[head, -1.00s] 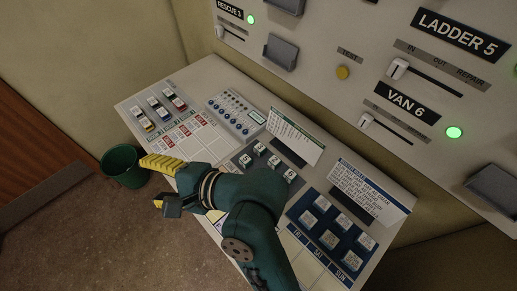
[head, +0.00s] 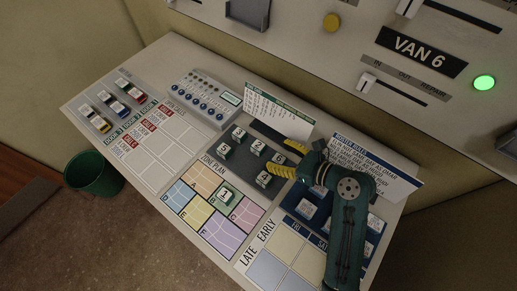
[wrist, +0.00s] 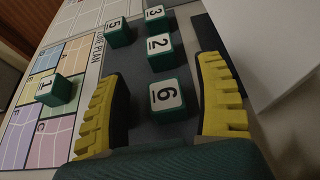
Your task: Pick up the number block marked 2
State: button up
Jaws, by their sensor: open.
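The block marked 2 (wrist: 160,48) is a green cube with a white numbered face. It stands on the dark pad (head: 246,164) in the console's middle and also shows in the head view (head: 257,147). My gripper (wrist: 163,76) is open, its yellow fingers pointing along the pad. In the wrist view the block marked 6 (wrist: 167,97) shows between the fingers, and block 2 shows just past it, ahead of the fingertips. Nothing is held. I cannot tell the fingers' height above the pad.
Blocks 3 (wrist: 155,15) and 5 (wrist: 117,32) stand beyond and left of block 2. A block marked 4 (head: 264,180) is near my lower finger. Block 1 (head: 226,195) sits on the coloured zone plan (head: 193,219). An upright card (head: 278,110) stands behind the pad.

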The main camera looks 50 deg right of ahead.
aim_at(264, 149)
jog(key=b+x, duration=0.2)
jog(key=x, duration=0.5)
jog(key=shift+w, duration=0.2)
jog(key=shift+s, duration=0.1)
jog(key=shift+c, duration=0.3)
jog(key=c, duration=1.1)
